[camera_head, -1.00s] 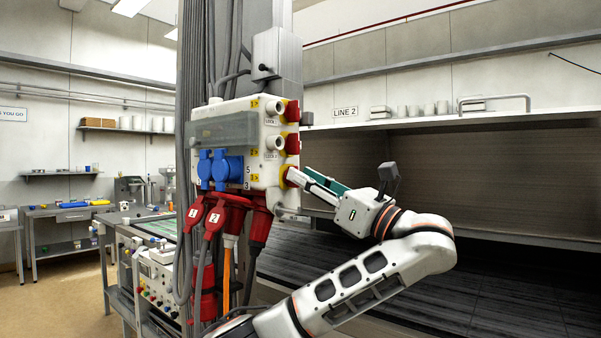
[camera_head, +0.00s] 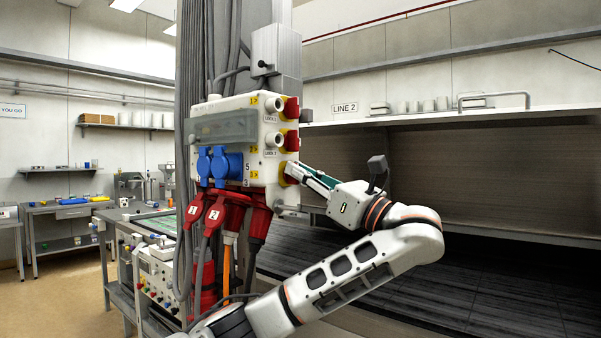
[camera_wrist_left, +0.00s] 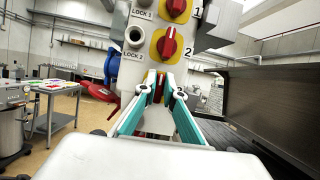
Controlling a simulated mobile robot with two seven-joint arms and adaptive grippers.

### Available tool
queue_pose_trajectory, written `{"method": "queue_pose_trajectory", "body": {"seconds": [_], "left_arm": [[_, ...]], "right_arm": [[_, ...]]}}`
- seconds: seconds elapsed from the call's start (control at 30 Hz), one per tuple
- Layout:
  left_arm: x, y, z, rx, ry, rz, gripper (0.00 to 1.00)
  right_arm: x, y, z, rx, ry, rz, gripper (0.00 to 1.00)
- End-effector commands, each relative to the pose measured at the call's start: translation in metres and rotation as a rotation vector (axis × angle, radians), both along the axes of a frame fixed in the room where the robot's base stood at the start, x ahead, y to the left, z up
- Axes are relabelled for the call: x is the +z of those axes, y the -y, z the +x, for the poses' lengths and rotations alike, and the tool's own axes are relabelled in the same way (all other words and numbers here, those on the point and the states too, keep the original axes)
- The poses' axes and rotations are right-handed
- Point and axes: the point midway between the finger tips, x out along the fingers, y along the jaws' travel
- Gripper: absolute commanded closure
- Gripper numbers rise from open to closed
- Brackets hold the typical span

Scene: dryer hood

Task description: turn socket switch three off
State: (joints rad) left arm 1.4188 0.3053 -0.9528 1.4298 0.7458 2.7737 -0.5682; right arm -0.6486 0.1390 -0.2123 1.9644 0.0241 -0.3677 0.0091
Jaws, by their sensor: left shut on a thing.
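The grey-white socket box (camera_head: 225,109) hangs on the column in the head view. Its right side carries red rotary switches on yellow plates: switch one (camera_head: 292,110) on top, switch two (camera_head: 290,141) below it, and switch three lowest. My left gripper (camera_head: 291,171) is at switch three, whose knob it mostly hides. In the left wrist view, my left gripper (camera_wrist_left: 158,84) has its teal-lined fingers shut on the red knob of switch three (camera_wrist_left: 159,88). Switch two (camera_wrist_left: 167,43) and switch one (camera_wrist_left: 177,6) show above it. The knob's exact angle is hard to tell. My right gripper is not in view.
Blue sockets (camera_head: 227,164) sit on the box front, with red plugs (camera_head: 216,214) and cables hanging below. A white lock socket (camera_head: 274,139) stands out near switch two. The hood (camera_head: 480,170) with its dark bench is at the right. Open floor lies at left.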

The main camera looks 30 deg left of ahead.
Motion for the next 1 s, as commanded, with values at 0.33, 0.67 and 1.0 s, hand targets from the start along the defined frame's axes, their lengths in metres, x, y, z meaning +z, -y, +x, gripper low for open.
{"method": "queue_pose_trajectory", "body": {"seconds": [0.33, 0.67, 1.0], "left_arm": [[-0.001, 0.0, 0.0, -0.001, 0.198, -0.019, 1.0], [-0.002, 0.0, -0.001, 0.001, 0.505, -0.044, 1.0], [-0.003, 0.0, -0.003, 0.001, 0.829, -0.069, 1.0]], "right_arm": [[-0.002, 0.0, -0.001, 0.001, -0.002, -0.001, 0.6], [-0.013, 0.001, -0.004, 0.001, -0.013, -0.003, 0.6], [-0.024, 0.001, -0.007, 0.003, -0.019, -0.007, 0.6]]}}
